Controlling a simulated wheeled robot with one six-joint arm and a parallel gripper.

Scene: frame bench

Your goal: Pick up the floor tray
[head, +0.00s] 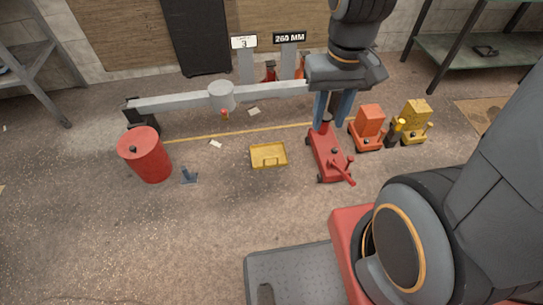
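The floor tray is most likely the shallow yellow tray (268,163), which lies on the floor near the middle of the head view. No held object is clear.
A long grey beam (175,102) crosses behind the tray. Orange (368,122) and yellow (413,118) blocky units stand at right. The floor in front of the tray is clear.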

